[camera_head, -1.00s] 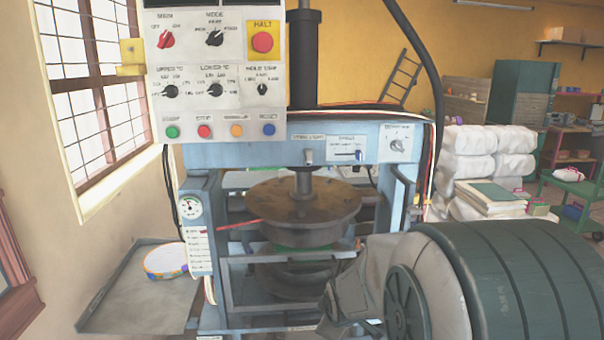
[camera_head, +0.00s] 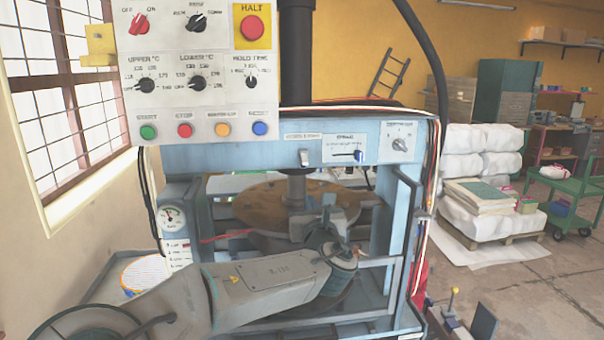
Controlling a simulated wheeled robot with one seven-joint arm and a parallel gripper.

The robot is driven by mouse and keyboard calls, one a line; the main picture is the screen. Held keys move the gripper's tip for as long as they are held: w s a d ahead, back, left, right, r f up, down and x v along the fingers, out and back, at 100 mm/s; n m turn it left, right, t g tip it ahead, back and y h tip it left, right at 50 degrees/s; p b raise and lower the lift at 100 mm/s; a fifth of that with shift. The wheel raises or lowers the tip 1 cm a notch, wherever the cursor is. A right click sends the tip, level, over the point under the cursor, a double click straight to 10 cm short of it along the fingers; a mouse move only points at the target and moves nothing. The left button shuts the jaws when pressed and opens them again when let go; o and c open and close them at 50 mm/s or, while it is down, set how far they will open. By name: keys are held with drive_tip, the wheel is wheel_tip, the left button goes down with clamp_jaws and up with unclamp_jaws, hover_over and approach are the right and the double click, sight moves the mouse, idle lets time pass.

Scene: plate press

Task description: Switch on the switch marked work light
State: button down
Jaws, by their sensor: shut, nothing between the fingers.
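A small pale switch (camera_head: 304,157) sits on the blue crossbeam (camera_head: 240,157) of the press, under a white label (camera_head: 302,136) whose print is too blurred to read. It may be the work light switch; I cannot make out its marking or its position. My arm reaches in from the lower left. My gripper (camera_head: 326,213) is at its end, in front of the round press plate (camera_head: 258,196) and below the crossbeam. It is shut and empty, apart from the switch; its fingertips are small and hard to make out.
A control panel (camera_head: 205,70) with knobs, coloured buttons and a red HALT button (camera_head: 252,28) hangs at upper left. Right of the switch are a slider plate (camera_head: 345,150) and a rotary knob (camera_head: 400,145). Cables run along the beam. Wrapped stacks (camera_head: 485,150) stand farther right.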

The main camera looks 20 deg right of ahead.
sight(304, 159)
drive_tip(key=shift+d, duration=0.1)
drive_tip(key=w+d+r+p, duration=0.2)
drive_tip(key=w+r+p, duration=0.2)
drive_tip(key=w, duration=0.4)
drive_tip(key=shift+r, duration=0.3)
drive_tip(key=shift+s+d, duration=0.1)
drive_tip(key=shift+d, duration=0.1)
idle(0.4)
